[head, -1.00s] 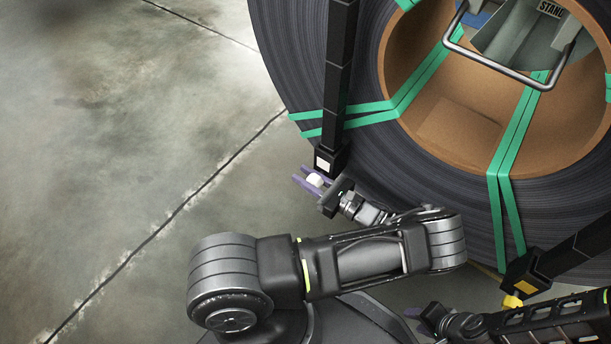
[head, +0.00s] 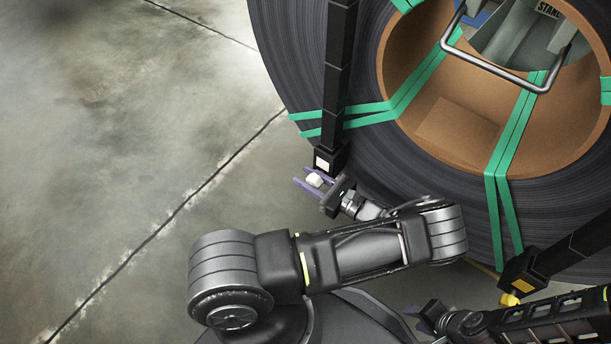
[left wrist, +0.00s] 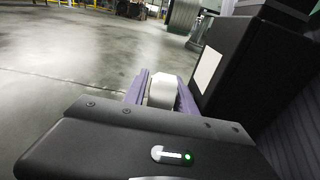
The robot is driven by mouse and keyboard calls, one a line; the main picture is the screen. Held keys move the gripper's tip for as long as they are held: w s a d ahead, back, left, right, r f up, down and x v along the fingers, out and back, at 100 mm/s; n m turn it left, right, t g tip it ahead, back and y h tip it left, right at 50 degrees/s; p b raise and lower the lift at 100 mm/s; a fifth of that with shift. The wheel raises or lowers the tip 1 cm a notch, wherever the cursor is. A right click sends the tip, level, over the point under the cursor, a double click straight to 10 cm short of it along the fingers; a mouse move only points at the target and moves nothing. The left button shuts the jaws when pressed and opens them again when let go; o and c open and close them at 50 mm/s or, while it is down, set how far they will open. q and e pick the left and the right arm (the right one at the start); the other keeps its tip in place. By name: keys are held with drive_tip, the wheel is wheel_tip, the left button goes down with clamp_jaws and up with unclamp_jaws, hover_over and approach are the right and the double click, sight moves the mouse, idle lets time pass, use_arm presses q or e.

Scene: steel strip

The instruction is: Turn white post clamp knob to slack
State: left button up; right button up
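The white knob (head: 314,180) sits at the foot of the left black post (head: 335,90), by a black clamp block with a white label (head: 322,163). My left gripper (head: 304,184) has its purple fingers on both sides of the knob. In the left wrist view, the white knob (left wrist: 162,91) fills the space between the fingers, which appear shut on it. My right gripper (head: 417,318) is at the lower right, apart from the yellow knob (head: 509,300), with its purple fingers spread and nothing seen between them.
A large dark steel strip coil (head: 290,60) with green straps (head: 505,190) stands right behind the post. A second black post (head: 575,250) carries the yellow knob. The concrete floor (head: 120,170) at left is clear.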

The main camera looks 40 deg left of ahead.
use_arm(q)
drive_tip(key=d, duration=0.7)
drive_tip(key=shift+r+p, duration=0.2)
drive_tip(key=shift+p, duration=0.15)
drive_tip(key=shift+w, duration=0.1)
